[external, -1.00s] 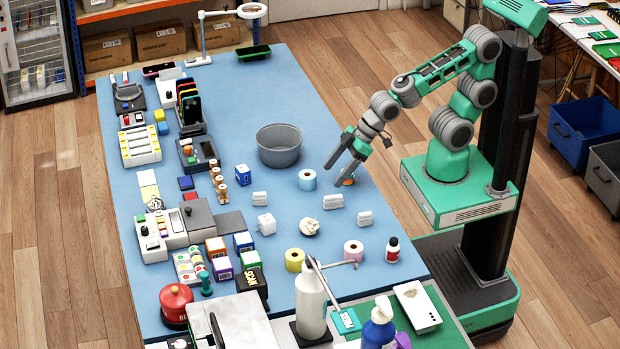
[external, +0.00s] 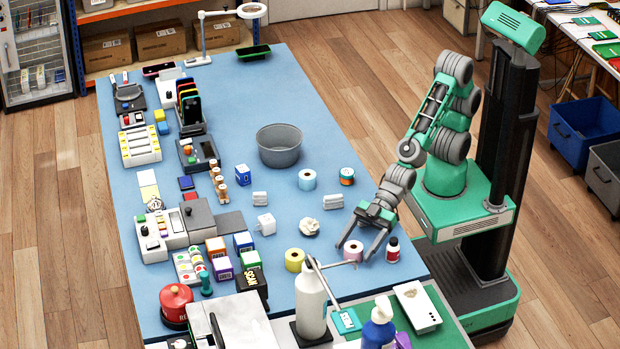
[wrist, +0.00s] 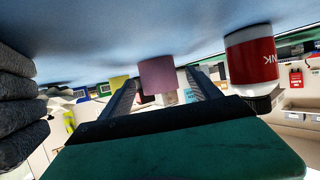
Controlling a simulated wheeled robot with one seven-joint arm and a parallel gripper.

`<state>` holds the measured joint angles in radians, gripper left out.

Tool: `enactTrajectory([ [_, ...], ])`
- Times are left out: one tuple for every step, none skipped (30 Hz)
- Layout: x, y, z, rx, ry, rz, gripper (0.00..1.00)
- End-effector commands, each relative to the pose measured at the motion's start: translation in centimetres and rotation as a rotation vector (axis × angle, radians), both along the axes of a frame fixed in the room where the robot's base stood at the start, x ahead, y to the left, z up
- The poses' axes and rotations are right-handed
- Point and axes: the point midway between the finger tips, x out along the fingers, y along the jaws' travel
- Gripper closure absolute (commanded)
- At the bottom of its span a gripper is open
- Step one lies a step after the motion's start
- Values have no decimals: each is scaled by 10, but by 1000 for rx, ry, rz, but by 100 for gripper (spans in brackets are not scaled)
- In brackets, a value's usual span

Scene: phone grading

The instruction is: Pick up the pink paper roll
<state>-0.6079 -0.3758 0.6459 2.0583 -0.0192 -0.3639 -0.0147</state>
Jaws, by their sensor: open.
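The pink paper roll (external: 353,250) stands on the blue table mat near its front right. My gripper (external: 358,254) is open, low over the table, with one finger on each side of the roll in the external view. In the wrist view the pink roll (wrist: 158,76) shows between the two fingers of my gripper (wrist: 160,92), upside down in the picture. Whether either finger touches the roll cannot be told.
A red and white bottle (external: 392,250) stands close to the right of my gripper. A yellow roll (external: 294,260) stands to the left, and a white pump bottle (external: 311,300) in front, its spout near the pink roll. A blue roll (external: 307,180) and a grey bowl (external: 279,147) stand farther back.

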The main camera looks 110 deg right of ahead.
Motion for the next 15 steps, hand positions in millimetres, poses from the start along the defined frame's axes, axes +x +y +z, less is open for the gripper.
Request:
enactTrajectory([
  [5, 4, -4, -1, 1, 0, 28],
  [7, 5, -5, -1, 2, 0, 28],
  [9, 7, -5, 0, 0, 0, 28],
  [10, 7, -5, 1, -1, 0, 28],
  [10, 7, -5, 1, -1, 0, 28],
  [10, 7, -4, 1, -2, 0, 28],
  [10, 7, -4, 1, -1, 0, 28],
  [9, 7, -4, 1, -1, 0, 28],
  [10, 7, -4, 1, -1, 0, 28],
  [9, 7, -4, 1, -1, 0, 31],
  [9, 7, -4, 1, -1, 0, 33],
  [9, 7, -4, 0, -1, -1, 36],
  [9, 7, -4, 0, -1, -1, 39],
  [9, 7, -4, 0, -1, -1, 41],
  [9, 7, -4, 0, -1, -1, 45],
])
